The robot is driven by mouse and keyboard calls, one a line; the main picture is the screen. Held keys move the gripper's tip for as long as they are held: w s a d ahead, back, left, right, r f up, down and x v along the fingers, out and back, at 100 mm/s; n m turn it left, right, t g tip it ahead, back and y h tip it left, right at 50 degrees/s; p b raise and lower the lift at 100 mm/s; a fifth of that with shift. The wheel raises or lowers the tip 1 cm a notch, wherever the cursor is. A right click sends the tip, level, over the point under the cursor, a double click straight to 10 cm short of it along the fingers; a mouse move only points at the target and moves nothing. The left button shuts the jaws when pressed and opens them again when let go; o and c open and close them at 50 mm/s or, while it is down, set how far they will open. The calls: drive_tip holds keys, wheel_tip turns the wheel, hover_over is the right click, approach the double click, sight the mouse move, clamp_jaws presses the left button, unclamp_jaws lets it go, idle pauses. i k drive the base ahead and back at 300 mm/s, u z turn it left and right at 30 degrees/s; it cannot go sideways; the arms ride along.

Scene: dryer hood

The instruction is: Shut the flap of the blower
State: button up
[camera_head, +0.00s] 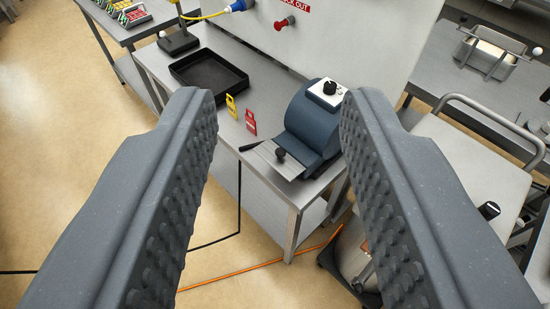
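The blower (308,120) is a dark blue rounded housing on a steel table, with a white control box and black dial on top. A silver plate, which looks like its flap (266,160), extends out from its front left, low and roughly level. I cannot tell how the flap is hinged. My gripper (280,98) is open and empty. Its two ridged grey fingers frame the blower, which appears well beyond them; the right finger overlaps the housing's right edge.
The steel table (215,58) also holds a black tray (208,73), a yellow tag (231,106) and a red tag (251,121). A white panel (340,35) rises behind. A steel cart (475,150) stands at right. An orange cable (255,267) crosses the floor.

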sight(277, 157)
drive_tip(key=z, duration=0.2)
drive_tip(key=k, duration=0.3)
drive_tip(key=u, duration=0.75)
drive_tip(key=i, duration=1.15)
drive_tip(key=z, duration=0.35)
